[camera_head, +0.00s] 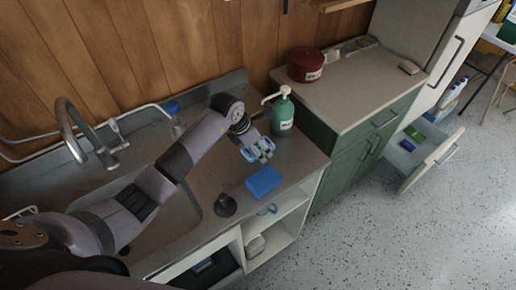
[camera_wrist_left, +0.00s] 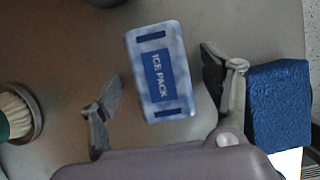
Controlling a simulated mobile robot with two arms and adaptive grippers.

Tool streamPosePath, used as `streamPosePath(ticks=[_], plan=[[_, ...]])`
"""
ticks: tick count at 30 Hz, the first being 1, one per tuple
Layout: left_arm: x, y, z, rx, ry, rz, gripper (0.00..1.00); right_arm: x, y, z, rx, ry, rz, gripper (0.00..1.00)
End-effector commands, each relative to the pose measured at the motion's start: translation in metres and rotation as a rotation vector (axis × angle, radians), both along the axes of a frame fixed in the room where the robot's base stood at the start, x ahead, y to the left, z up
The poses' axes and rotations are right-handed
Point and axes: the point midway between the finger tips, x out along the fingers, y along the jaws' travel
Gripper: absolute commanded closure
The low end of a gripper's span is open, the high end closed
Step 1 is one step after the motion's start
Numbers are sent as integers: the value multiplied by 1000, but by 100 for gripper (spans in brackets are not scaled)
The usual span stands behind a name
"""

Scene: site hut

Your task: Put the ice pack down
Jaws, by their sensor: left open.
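The ice pack (camera_wrist_left: 160,72) is a pale blue-and-white slab with a dark blue label, lying flat on the grey counter in the left wrist view. In the head view only a small light blue part of the ice pack (camera_head: 246,155) shows at my left gripper (camera_head: 259,152). In the wrist view my left gripper (camera_wrist_left: 163,98) is open, with one finger on each side of the pack and a visible gap at both sides. My right gripper is not in view.
A blue block (camera_head: 263,182) lies close beside the gripper, near the counter's front edge; it is beside the right finger in the wrist view. A green pump bottle (camera_head: 283,114) stands behind. A black plunger-like thing (camera_head: 225,205) stands near the sink. An open drawer (camera_head: 422,152) is at right.

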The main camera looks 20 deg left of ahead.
Motion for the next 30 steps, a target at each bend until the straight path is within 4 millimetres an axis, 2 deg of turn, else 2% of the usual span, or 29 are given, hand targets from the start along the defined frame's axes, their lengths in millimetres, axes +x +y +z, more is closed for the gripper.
streamPosePath(ticks=[2, 25, 30], plan=[[0, 0, 0, 0, 0, 0, 31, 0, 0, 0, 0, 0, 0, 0], [0, 0, 0, 0, 0, 0, 82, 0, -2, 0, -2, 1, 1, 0], [0, 0, 0, -1, -1, 0, 84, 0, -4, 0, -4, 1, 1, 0]])
